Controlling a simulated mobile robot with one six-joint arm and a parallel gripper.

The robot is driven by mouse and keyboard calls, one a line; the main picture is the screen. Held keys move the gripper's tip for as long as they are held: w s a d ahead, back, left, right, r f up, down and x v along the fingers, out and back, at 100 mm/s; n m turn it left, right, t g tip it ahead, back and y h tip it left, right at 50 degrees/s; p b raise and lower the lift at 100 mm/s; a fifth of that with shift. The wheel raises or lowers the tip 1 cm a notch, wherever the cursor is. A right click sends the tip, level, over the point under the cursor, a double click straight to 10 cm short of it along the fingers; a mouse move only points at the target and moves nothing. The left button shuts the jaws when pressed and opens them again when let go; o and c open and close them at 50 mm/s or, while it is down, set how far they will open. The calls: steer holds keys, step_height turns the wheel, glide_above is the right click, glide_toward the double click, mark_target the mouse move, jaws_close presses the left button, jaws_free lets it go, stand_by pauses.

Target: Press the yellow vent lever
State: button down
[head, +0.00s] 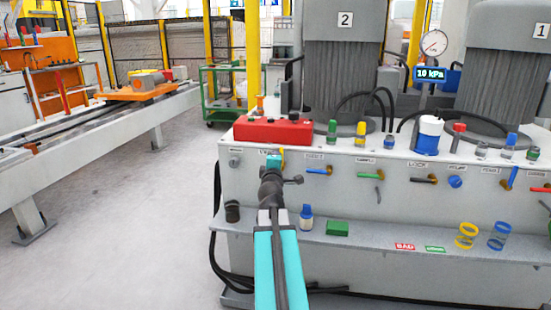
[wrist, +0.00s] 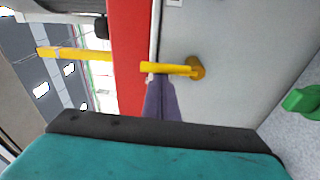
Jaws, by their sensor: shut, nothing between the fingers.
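The yellow vent lever (wrist: 178,69) sticks out from a round yellow pivot on the grey cabinet face in the wrist view. In the head view only a small yellow bit of it (head: 282,154) shows beside my gripper (head: 273,162), beneath the red box. My gripper's shut fingers (wrist: 157,82) are empty, with their tips at the lever's free end in the wrist view. Whether they touch it I cannot tell. The fingers are mostly hidden in the head view. The gauge display (head: 430,74) reads 10 kPa.
A red box (head: 272,129) lies on the cabinet top above the lever. A shelf below holds a green block (head: 337,228) and blue and yellow rings. Open floor lies to the left.

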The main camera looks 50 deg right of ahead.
steer(key=shift+w, duration=0.1)
steer(key=shift+w+a+f+b, duration=0.1)
steer(key=shift+w+a+b, duration=0.2)
steer(key=shift+w+b, duration=0.6)
steer(key=shift+w+a+b, duration=0.25)
steer(key=shift+w+b, duration=0.35)
steer(key=shift+w, duration=0.45)
steer(key=b+v, duration=0.1)
steer(key=v, duration=0.4)
steer(key=shift+s, duration=0.35)
steer(key=a+b, duration=0.1)
steer(key=b, duration=0.2)
steer(key=shift+s, duration=0.25)
steer(key=b, duration=0.1)
steer(key=a+b, duration=0.1)
steer(key=b, duration=0.1)
steer(key=shift+s+f, duration=0.1)
steer(key=shift+s, duration=0.1)
steer(key=b+v, duration=0.2)
steer(key=b, duration=0.2)
steer(key=shift+s+a+b, duration=0.1)
steer(key=shift+b, duration=0.2)
steer(key=shift+a+r, duration=0.15)
steer(key=shift+r, duration=0.05)
